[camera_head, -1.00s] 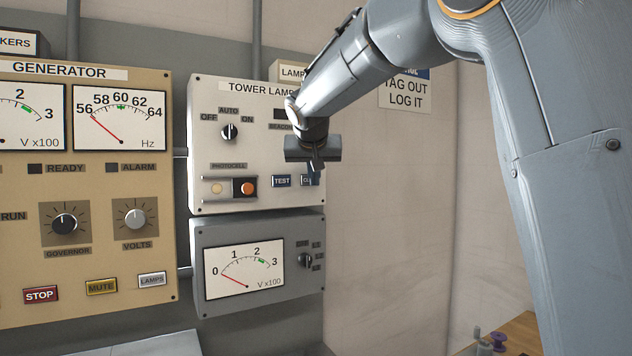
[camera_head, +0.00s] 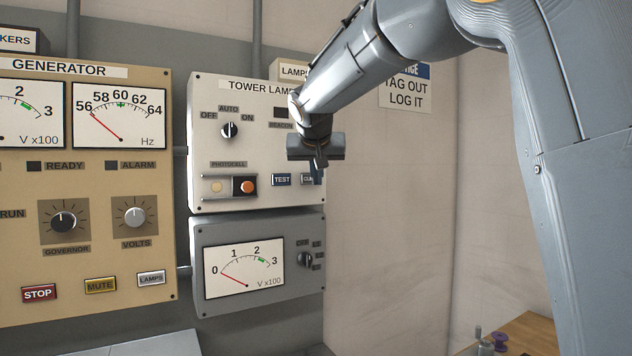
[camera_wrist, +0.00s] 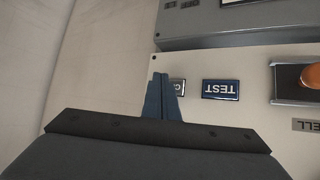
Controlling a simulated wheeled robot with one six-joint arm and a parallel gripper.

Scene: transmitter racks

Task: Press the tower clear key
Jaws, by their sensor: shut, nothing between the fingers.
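The tower lamps panel (camera_head: 210,130) is a cream box on the wall. At its lower right is a small blue key lettered "CL" (camera_head: 306,179), partly hidden by my gripper's fingers; it also shows upside down in the wrist view (camera_wrist: 179,87). The blue TEST key (camera_head: 282,180) sits just left of it. My gripper (camera_head: 318,178) is shut and empty, its fingertips in front of the right part of the clear key. In the wrist view the blue fingers (camera_wrist: 160,80) are together beside that key. I cannot tell whether they touch it.
A grey meter box (camera_head: 210,280) hangs below. The tan generator panel (camera_head: 100,185) is at the left. The wall at right is bare below a tag-out sign (camera_head: 405,95).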

